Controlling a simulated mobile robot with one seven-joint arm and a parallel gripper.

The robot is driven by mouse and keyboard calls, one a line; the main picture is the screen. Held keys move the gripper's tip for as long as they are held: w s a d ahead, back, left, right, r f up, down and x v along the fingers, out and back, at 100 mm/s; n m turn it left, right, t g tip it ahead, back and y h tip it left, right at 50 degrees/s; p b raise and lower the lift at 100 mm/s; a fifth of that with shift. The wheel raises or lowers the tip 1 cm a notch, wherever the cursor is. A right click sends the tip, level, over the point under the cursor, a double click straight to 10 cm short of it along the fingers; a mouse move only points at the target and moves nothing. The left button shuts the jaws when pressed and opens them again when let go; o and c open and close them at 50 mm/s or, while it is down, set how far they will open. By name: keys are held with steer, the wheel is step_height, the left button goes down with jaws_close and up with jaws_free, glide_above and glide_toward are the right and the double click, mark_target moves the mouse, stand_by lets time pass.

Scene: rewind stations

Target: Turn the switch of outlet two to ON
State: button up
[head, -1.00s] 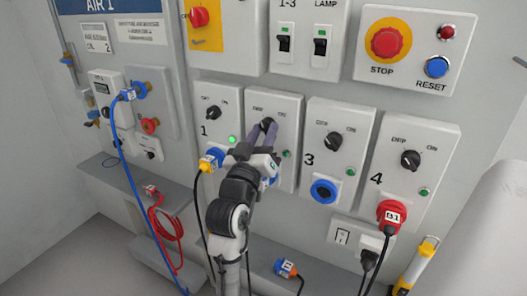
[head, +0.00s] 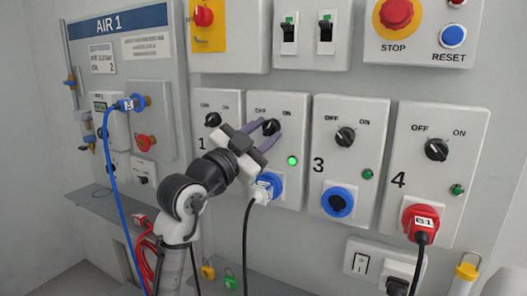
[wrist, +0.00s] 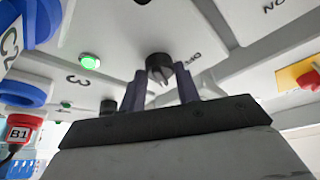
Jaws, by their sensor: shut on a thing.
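The outlet two panel (head: 290,105) is the second of the outlet panels in the head view. Its black rotary switch (head: 271,126) sits between the fingers of my gripper (head: 270,129), which is shut on it. The wrist view also shows the switch (wrist: 158,65) with a dark finger on each side. The pointer direction is too hidden to read. The round lamp of outlet two (head: 292,161) glows green. A blue plug with a white label (head: 268,185) is in the socket below, partly behind my gripper.
Outlet three (head: 345,137) and outlet four (head: 437,150) have their own switches to the right. A red plug (head: 421,219) is in outlet four. The STOP button (head: 396,12) is above. A black cable (head: 246,230) hangs below outlet two.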

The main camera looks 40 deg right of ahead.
steer(key=shift+w+m+g+y+b, duration=0.15)
steer(key=shift+m+g+b, duration=0.25)
steer(key=shift+m, duration=0.6)
steer(key=shift+s+m+g+y+b, duration=0.15)
steer(key=shift+m+g+b, duration=0.25)
steer(key=shift+m, duration=0.6)
steer(key=shift+w, duration=0.1)
steer(key=o, duration=1)
steer(key=shift+r, duration=0.1)
steer(key=shift+a, duration=0.1)
steer(key=b+v, duration=0.1)
steer(key=v, duration=1.2)
steer(key=shift+a, duration=0.35)
steer(key=shift+w, duration=0.1)
